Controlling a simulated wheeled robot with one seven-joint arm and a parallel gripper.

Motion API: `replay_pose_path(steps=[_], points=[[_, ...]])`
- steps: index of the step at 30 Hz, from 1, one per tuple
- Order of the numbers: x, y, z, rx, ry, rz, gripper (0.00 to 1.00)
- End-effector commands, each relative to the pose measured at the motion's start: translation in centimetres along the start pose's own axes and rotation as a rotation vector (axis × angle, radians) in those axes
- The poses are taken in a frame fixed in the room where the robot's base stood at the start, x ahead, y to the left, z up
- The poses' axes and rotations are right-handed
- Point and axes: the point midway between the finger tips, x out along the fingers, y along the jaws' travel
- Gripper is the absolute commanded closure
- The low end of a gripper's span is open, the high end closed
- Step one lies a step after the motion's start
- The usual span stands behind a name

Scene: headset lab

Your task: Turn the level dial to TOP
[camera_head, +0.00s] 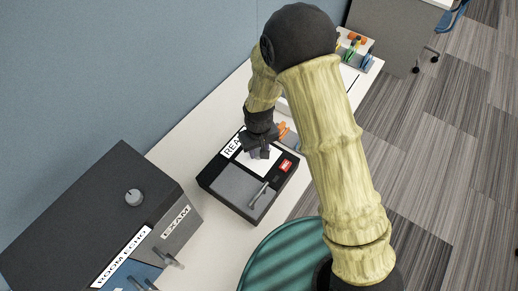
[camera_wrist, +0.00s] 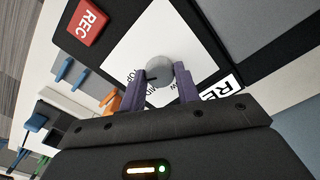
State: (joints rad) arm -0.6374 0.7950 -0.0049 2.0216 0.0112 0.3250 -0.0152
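The level dial, a round grey knob (camera_wrist: 160,73), sits on a white panel (camera_wrist: 125,50) of a black box (camera_head: 235,186). In the wrist view small labels lie around its near side; one at the left reads like TOP, the others are partly covered. A short dark mark shows on the knob's lower left. My gripper (camera_wrist: 162,82) is at the dial, one purple finger on each side of it. The fingertips look very close to the knob; whether they press on it I cannot tell. In the head view my gripper (camera_head: 258,152) hides the dial.
The box also has a red REC label (camera_wrist: 87,21) and a grey plate with a lever (camera_head: 258,195). A dark console (camera_head: 110,215) with its own knob (camera_head: 133,197) stands at the left. Orange and blue items (camera_wrist: 65,75) lie beyond the box. A blue wall is behind.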

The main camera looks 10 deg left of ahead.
Motion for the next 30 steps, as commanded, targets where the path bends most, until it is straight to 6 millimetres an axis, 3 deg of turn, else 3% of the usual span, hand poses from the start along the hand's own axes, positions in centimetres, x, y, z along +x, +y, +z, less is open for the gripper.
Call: replay_pose_path(steps=[1, 3, 17, 30], points=[[-0.1, 0.0, -0.1, 0.001, 0.003, 0.0, 0.59], [-0.1, 0.0, -0.1, 0.0, 0.003, 0.0, 0.47], [-1.0, 0.0, -0.1, -0.001, 0.004, 0.0, 0.47], [-8.4, 0.0, -0.2, 0.0, 0.007, 0.0, 0.47]])
